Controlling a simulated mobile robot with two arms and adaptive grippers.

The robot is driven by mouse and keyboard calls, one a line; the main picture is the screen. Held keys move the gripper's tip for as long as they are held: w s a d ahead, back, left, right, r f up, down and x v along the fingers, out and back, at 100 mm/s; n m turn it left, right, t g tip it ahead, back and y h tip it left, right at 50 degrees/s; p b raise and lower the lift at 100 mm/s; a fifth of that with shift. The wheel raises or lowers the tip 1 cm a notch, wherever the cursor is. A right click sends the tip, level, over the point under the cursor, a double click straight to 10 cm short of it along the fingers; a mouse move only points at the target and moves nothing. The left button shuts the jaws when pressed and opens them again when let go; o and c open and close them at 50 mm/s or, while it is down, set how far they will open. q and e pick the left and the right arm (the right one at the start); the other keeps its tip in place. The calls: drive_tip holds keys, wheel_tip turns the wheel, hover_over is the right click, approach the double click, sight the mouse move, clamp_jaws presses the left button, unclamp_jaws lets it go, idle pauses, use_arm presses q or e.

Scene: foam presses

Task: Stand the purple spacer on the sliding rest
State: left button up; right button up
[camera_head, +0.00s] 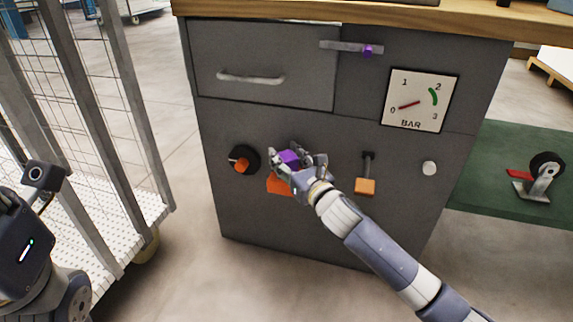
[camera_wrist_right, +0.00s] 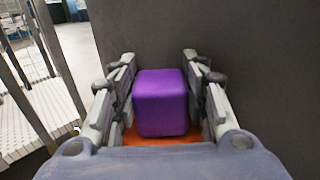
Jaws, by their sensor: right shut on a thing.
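The purple spacer (camera_head: 289,157) is a small block between the fingers of my right gripper (camera_head: 298,161), in front of the grey cabinet. In the right wrist view the spacer (camera_wrist_right: 161,103) sits upright between the finger pads of the right gripper (camera_wrist_right: 161,92), which is shut on it. An orange ledge (camera_head: 277,185) on the cabinet front, which looks like the sliding rest, lies just below the spacer. The ledge (camera_wrist_right: 150,141) also shows under the spacer in the wrist view. I cannot tell whether they touch. Only part of my left arm shows; its gripper is out of view.
The cabinet front has a black-and-orange knob (camera_head: 243,160), an orange-ended lever (camera_head: 366,180), a white button (camera_head: 429,168), a gauge (camera_head: 419,99), a drawer handle (camera_head: 251,79) and a rail with a purple piece (camera_head: 351,47). A wire cage cart (camera_head: 108,130) stands left.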

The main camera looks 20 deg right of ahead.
idle(0.3)
drive_tip(key=shift+f, duration=0.15)
drive_tip(key=o, duration=1.1)
